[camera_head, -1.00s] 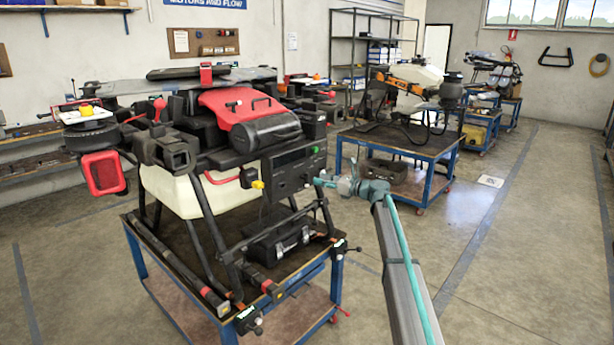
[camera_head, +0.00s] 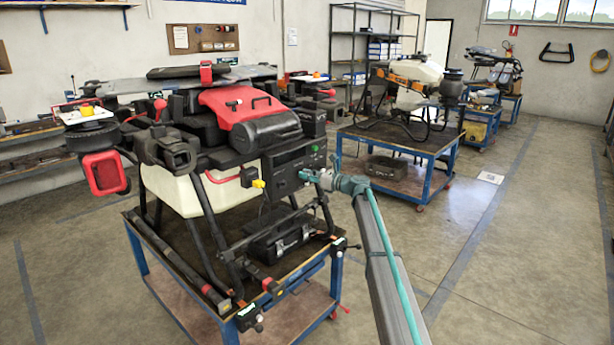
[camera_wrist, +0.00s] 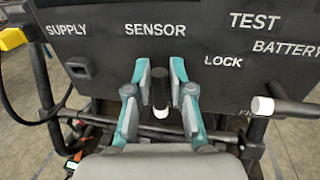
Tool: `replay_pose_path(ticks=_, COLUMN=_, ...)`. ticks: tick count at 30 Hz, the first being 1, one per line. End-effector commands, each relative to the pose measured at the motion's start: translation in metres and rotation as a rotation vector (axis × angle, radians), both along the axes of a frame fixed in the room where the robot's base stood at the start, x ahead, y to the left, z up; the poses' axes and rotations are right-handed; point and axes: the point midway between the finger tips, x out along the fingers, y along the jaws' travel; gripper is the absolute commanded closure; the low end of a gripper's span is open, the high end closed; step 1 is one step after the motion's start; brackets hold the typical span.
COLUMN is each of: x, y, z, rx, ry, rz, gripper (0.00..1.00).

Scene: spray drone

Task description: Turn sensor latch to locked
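The drone's dark control panel (camera_head: 292,170) faces my arm; in the wrist view the panel (camera_wrist: 215,75) carries the labels SUPPLY, SENSOR, LOCK, TEST and BATTERY. The sensor latch (camera_wrist: 160,92) is a black handle with a white tip, pointing down below the SENSOR label. My gripper (camera_wrist: 159,75) has its teal fingers on either side of the latch, with small gaps seeming to show, so they look open around it. In the head view my gripper (camera_head: 308,176) is at the panel's front, and the latch is too small to make out.
A second white-tipped lever (camera_wrist: 262,106) sticks out at the right below BATTERY. A yellow plug (camera_wrist: 12,39) with a black cable is at the left near SUPPLY. The drone stands on a blue cart (camera_head: 140,262).

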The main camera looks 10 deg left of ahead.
Motion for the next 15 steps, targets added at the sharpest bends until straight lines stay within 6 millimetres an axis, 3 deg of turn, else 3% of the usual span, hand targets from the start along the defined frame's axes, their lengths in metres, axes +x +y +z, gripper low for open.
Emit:
replay_pose_path(ticks=3, x=-0.0003, y=0.0001, z=0.0001, rx=0.0, ry=0.0, rz=0.001, gripper=1.0)
replay_pose_path(ticks=15, x=-0.0016, y=0.0007, z=-0.0005, rx=-0.015, ry=-0.021, rz=0.003, gripper=1.0)
